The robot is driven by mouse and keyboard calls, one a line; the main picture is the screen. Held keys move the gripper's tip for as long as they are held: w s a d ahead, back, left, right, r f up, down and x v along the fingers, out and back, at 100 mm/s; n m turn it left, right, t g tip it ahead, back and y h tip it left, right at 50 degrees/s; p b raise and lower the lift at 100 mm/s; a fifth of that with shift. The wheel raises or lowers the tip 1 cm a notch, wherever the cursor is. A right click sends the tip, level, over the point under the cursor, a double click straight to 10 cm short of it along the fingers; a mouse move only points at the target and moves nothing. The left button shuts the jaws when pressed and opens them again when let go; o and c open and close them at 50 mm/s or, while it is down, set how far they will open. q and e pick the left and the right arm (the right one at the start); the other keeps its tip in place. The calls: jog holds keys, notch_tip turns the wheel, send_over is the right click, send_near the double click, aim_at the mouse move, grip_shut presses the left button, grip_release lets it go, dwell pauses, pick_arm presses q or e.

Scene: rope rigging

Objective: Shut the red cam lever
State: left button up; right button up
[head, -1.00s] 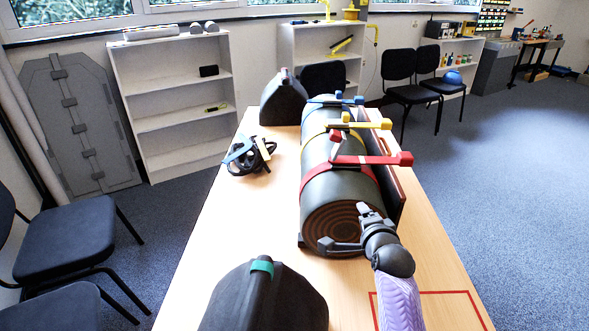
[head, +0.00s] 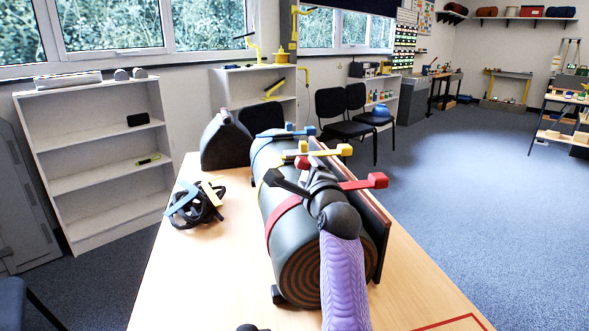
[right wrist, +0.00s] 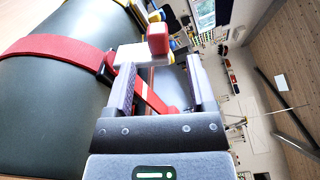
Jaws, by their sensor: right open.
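The red cam lever (head: 377,180) sticks out to the right from the top of the dark cylinder (head: 300,262), past the brown board beside it. Its red strap (head: 277,222) goes around the cylinder. My right gripper (head: 297,173) is over the cylinder's top at the red lever and hides the lever's inner part. In the right wrist view the gripper (right wrist: 162,88) is open. A red strip (right wrist: 152,98) and a white piece with a red block (right wrist: 158,40) show between or beyond its fingers; contact cannot be told.
A yellow lever (head: 343,150) and a blue lever (head: 308,131) lie farther along the cylinder. The brown board (head: 365,208) stands along its right side. A coil of dark straps (head: 197,207) lies on the table, left. The table's left front is clear.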

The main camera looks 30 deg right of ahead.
aim_at(303, 168)
jog(key=x, duration=0.1)
jog(key=b+x, duration=0.1)
jog(key=x, duration=0.1)
jog(key=b+x, duration=0.1)
jog(key=shift+w+f, duration=0.35)
jog(key=shift+w, duration=0.05)
jog(key=shift+b+x, duration=0.5)
jog(key=shift+x, duration=0.35)
jog(key=shift+d+r, duration=0.1)
jog(key=shift+r, duration=0.15)
jog(key=c, duration=0.3)
grip_shut()
pick_arm(q)
jog(key=shift+g, duration=0.4)
jog(key=shift+s+d+f, duration=0.1)
jog(key=shift+s+f, duration=0.5)
jog(key=shift+f, duration=0.3)
jog(key=shift+s+d+f, duration=0.1)
jog(key=shift+s+f, duration=0.5)
jog(key=shift+f, duration=0.25)
jog(key=shift+w, duration=0.25)
jog(key=shift+w+f, duration=0.1)
jog(key=shift+w, duration=0.25)
pick_arm(e)
jog(key=shift+f, duration=0.1)
